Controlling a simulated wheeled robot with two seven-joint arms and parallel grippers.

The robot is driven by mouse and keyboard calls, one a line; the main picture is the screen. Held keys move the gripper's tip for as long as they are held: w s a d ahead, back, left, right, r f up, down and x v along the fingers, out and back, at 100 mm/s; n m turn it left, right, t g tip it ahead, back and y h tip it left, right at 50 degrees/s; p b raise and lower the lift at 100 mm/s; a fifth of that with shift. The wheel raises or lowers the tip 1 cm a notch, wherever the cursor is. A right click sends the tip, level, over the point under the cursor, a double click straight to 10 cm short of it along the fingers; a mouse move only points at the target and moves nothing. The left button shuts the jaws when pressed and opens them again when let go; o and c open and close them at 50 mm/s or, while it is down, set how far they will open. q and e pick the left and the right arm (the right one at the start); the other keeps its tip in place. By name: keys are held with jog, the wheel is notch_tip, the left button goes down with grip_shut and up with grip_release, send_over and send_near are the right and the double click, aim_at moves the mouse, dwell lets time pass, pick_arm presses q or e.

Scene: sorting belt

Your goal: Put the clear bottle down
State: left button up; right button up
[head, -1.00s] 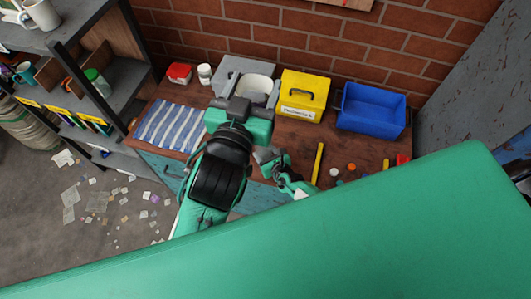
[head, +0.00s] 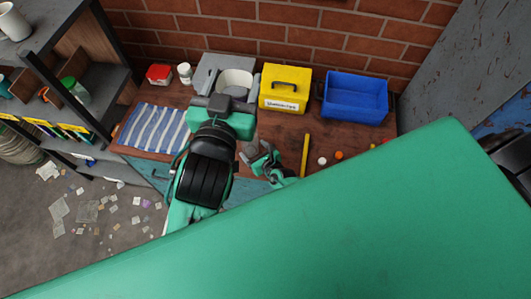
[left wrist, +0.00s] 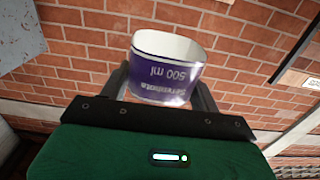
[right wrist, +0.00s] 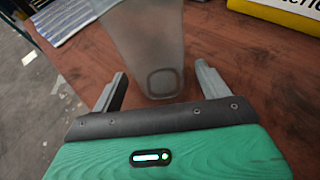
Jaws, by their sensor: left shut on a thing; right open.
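The clear bottle (left wrist: 165,67) shows in the left wrist view, with a purple label marked 500 ml. My left gripper (left wrist: 165,88) is shut on it, with a finger on either side. In the head view my left gripper (head: 220,103) is over the workbench, and the white inside of the label (head: 235,79) shows just beyond it. My right gripper (head: 256,152) is lower, near the bench's front edge. In the right wrist view its fingers (right wrist: 160,88) are open. A greyish see-through vessel (right wrist: 155,45) is just beyond them; I cannot tell whether it is the same bottle.
The wooden workbench (head: 275,130) holds a striped towel (head: 152,128), a red tub (head: 159,74), a white jar (head: 184,73), a yellow box (head: 285,88) and a blue bin (head: 355,97). A yellow bar (head: 305,156) lies near the front. Shelves stand left; litter covers the floor.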

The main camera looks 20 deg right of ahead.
jog(key=v, duration=1)
jog(key=shift+s+r, duration=0.15)
jog(key=shift+d, duration=0.15)
